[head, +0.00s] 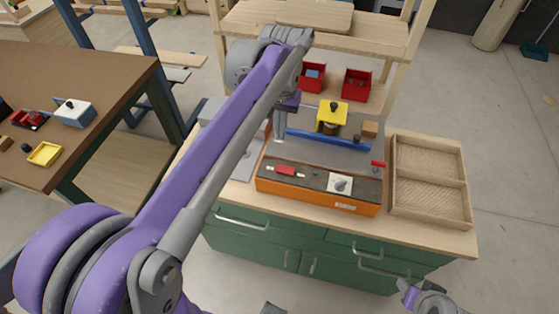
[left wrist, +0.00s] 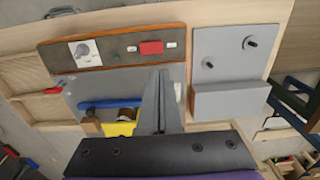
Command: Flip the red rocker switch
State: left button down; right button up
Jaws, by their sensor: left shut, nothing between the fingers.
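The red rocker switch (head: 286,170) sits on the dark front panel of an orange-edged machine (head: 360,208) on the bench. It also shows in the left wrist view as a red block (left wrist: 151,47) between two small pale marks. Which way it is tipped is too small to tell. My left gripper (head: 280,138) points down over the machine, behind the panel in the head view, and is shut and empty. In the left wrist view its closed fingers (left wrist: 159,90) reach toward the panel, with their tips short of the switch.
A white-plated knob (head: 340,183) shares the panel. A blue bar (head: 330,139) and a yellow clamp head (head: 332,114) stand behind it. A wooden divided tray (head: 396,178) lies to the right. A grey box with black knobs (left wrist: 232,100) is beside the machine.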

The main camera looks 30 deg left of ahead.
aim_at(279, 168)
pick_arm(q)
notch_tip(279, 168, down, 13)
jog(key=shift+f+b, duration=0.1)
jog(key=shift+b, duration=0.2)
